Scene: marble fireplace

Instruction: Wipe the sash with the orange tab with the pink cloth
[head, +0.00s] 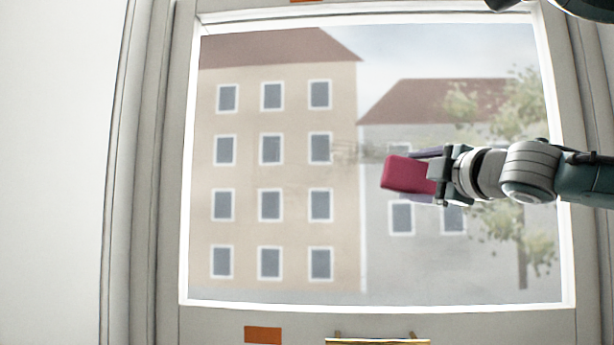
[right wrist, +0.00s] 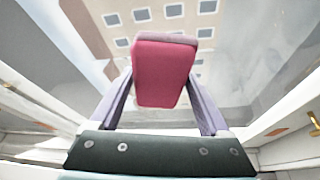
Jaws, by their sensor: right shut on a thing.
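The sash (head: 185,200) is a large pale window frame around one pane, filling most of the head view. An orange tab (head: 262,335) is on the frame below the pane, left of centre. A faint brownish smudge (head: 362,151) shows on the glass near the middle. My right gripper (head: 418,177) reaches in from the right and is shut on the pink cloth (head: 400,173), a thick folded pad. The cloth also shows between the purple fingers in the right wrist view (right wrist: 162,75). It is in front of the glass, just right of the smudge; I cannot tell whether it touches.
A second orange piece (head: 307,1) is cut off at the top edge. A yellowish object (head: 377,341) shows at the bottom edge. A plain white wall (head: 50,170) is at the left. A brass-coloured fitting (right wrist: 314,120) shows at right in the wrist view.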

